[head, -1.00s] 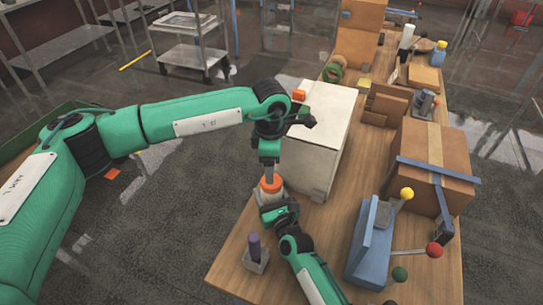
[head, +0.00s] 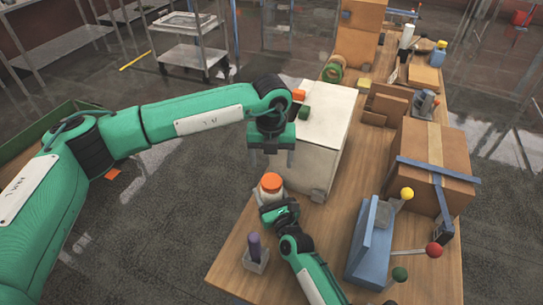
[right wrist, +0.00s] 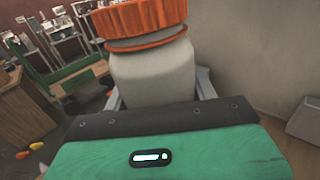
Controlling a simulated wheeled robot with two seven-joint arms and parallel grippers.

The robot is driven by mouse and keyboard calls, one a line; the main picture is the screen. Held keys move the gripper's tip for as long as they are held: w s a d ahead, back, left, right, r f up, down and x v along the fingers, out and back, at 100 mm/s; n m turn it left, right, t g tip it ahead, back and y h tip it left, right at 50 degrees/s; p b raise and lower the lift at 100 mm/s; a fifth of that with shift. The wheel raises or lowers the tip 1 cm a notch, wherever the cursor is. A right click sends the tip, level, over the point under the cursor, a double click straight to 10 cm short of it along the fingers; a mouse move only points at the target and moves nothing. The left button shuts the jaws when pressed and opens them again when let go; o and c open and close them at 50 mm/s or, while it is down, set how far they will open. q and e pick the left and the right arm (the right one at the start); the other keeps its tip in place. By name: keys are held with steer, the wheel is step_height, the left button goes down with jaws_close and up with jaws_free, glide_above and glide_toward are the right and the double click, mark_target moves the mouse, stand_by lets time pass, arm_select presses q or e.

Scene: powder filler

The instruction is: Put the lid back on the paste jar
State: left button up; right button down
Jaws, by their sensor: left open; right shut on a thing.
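The paste jar (head: 268,197) is pale with an orange lid (head: 271,182) on its top. In the right wrist view the jar (right wrist: 155,72) stands between my right gripper's fingers, and the ribbed lid (right wrist: 145,16) sits above a thin orange ring at the neck. I cannot tell how tight the lid is. My right gripper (right wrist: 158,92) is shut on the jar body; it also shows in the head view, at the jar's near side. My left gripper (head: 271,162) is open and empty, fingers pointing down, just above the lid and apart from it.
A large white box (head: 318,130) stands close behind the jar. A small holder (head: 256,262) with a purple item is at the table's near left corner. A blue lever device (head: 370,240) and a strapped carton (head: 432,165) stand to the right.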

mark_target(271, 181)
arm_select(q)
steer(key=n, duration=0.4)
steer(key=shift+r+n, duration=0.15)
steer(key=shift+n, duration=0.25)
steer(key=n, duration=0.4)
steer(key=shift+r+n, duration=0.15)
steer(key=shift+n, duration=0.15)
steer(key=shift+f, duration=4.05)
steer(key=c, duration=1.1)
